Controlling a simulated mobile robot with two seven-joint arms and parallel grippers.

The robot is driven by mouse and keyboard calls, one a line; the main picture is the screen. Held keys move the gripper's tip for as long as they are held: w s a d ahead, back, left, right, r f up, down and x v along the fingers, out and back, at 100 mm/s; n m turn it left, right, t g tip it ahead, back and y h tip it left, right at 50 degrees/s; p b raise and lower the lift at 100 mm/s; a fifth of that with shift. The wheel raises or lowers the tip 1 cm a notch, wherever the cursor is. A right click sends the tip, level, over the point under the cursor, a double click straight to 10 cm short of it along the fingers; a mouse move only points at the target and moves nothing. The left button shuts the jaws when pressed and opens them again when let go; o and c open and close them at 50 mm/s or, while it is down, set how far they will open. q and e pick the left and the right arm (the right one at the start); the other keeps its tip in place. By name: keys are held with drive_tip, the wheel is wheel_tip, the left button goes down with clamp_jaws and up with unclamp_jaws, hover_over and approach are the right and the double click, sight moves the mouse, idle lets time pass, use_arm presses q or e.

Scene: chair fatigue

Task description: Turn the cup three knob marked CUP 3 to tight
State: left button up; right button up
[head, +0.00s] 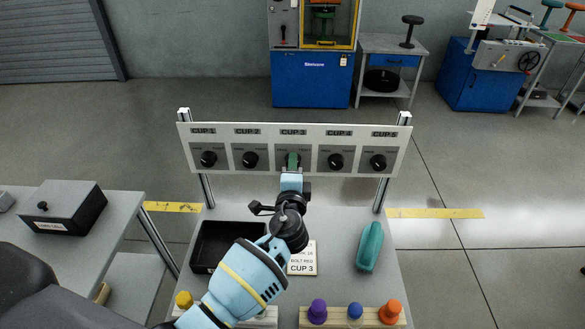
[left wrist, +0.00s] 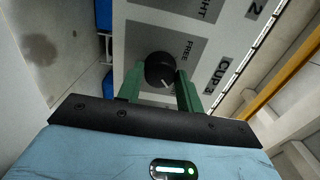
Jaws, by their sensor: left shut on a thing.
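The CUP 3 knob (left wrist: 160,70) is round and black with a white mark. It sits on a grey plate printed FREE and TIGHT, beside the CUP 3 label (left wrist: 222,72). My left gripper (left wrist: 160,88) has its green fingers on both sides of the knob and is shut on it. In the left wrist view the white mark points down and slightly right, away from both words. In the head view my left gripper (head: 292,160) covers most of this knob, in the middle of the white panel (head: 292,131). My right gripper is not in view.
Similar knobs sit either side, CUP 2 (head: 250,159) and CUP 4 (head: 335,161). On the bench below are a black tray (head: 200,250), a CUP 3 card (head: 303,268), a teal object (head: 370,247) and coloured pegs (head: 318,311). A side table (head: 110,235) stands left.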

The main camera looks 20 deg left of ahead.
use_arm(q)
drive_tip(key=o, duration=1)
drive_tip(key=v, duration=0.7)
drive_tip(key=shift+s, duration=0.4)
drive_tip(key=shift+d, duration=0.1)
